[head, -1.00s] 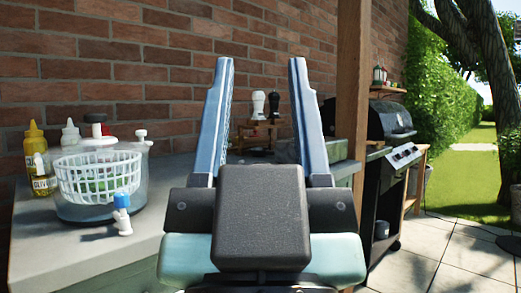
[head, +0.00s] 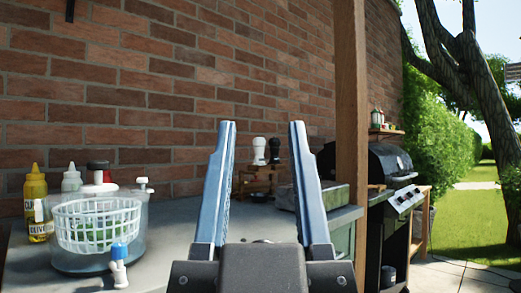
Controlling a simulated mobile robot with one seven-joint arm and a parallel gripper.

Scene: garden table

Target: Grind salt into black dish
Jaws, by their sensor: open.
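A white grinder (head: 259,151) and a black grinder (head: 274,150) stand upright in a small wooden rack (head: 256,181) at the back of the counter, by the brick wall. Which of them holds salt I cannot tell. My gripper (head: 262,125) is open and empty, its two long blue fingers pointing up in the picture. The grinders show in the gap between the fingers, beyond them. The fingers appear apart from both grinders. I do not see a black dish; my gripper hides part of the counter.
A grey slab (head: 335,196) lies right of the fingers. A wooden post (head: 351,110) and black grill (head: 388,160) stand beyond.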

